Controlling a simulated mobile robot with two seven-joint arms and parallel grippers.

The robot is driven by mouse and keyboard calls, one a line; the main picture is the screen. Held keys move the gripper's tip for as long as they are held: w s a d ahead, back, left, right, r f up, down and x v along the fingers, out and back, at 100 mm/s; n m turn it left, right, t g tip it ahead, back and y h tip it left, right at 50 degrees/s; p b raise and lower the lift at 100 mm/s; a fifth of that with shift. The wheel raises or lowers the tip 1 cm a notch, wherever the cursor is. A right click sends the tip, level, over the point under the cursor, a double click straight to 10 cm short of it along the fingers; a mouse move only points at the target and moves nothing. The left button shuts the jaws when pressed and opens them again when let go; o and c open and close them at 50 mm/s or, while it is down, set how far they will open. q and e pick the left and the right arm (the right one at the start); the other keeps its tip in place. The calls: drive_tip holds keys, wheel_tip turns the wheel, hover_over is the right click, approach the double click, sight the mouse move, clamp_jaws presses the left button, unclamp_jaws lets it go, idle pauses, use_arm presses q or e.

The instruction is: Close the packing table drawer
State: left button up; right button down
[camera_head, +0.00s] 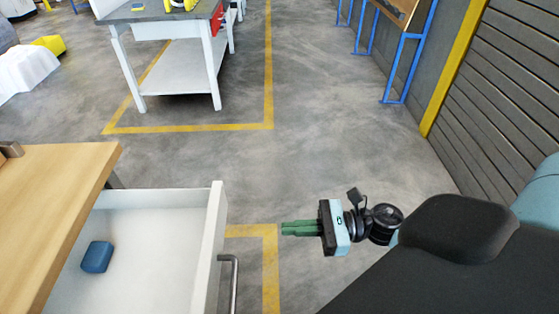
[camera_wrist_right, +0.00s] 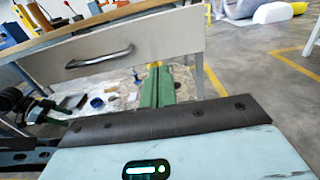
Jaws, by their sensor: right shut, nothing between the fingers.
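The packing table drawer (camera_head: 214,247) is pulled open in the head view. It is white, juts out to the right from under the wooden table top (camera_head: 75,165), and has a metal bar handle (camera_head: 234,284) on its front. A small blue block (camera_head: 97,257) lies inside it. My right gripper (camera_head: 283,229) is shut and empty, to the right of the drawer front with a gap between them. In the right wrist view its green fingers point toward the drawer front (camera_wrist_right: 120,50), with the handle (camera_wrist_right: 100,58) to their left.
A white workbench (camera_head: 178,62) with a lower shelf stands at the back. Blue-legged racking (camera_head: 408,50) and a slatted wall (camera_head: 510,80) are on the right. The floor between them is clear. Small items lie below the drawer in the wrist view.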

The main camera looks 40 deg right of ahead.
drive_tip(key=p, duration=0.2)
approach(221, 230)
drive_tip(key=x, duration=0.5)
drive_tip(key=shift+w, duration=0.15)
drive_tip(key=shift+p+x, duration=0.35)
drive_tip(key=shift+x, duration=0.5)
use_arm(q)
wheel_tip(221, 230, up, 2)
drive_tip(key=shift+r, duration=0.15)
use_arm(e)
drive_tip(key=shift+f, duration=0.2)
